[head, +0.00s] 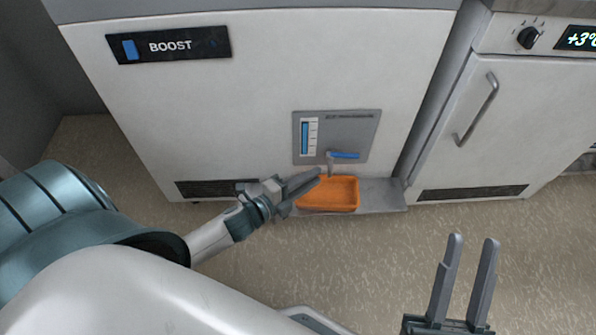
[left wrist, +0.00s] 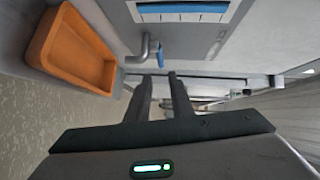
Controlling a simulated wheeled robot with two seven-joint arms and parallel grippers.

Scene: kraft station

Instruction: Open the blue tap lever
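The blue tap lever (head: 345,155) sticks out to the right from a grey tap spout (head: 330,168) on the panel of the white cabinet. In the left wrist view the lever (left wrist: 160,54) shows just beyond the fingertips. My left gripper (head: 317,177) is just in front of the tap, slightly below and left of the lever. Its two fingers (left wrist: 162,82) are apart with nothing seen between them. My right gripper (head: 470,240) is open and empty, over the floor at the lower right, well away from the tap.
An orange tray (head: 340,194) sits under the tap on a grey ledge (head: 385,194), close to my left gripper. A grey panel (head: 350,125) with a blue level gauge (head: 306,138) is behind the tap. A fridge with a handle (head: 477,110) stands at the right.

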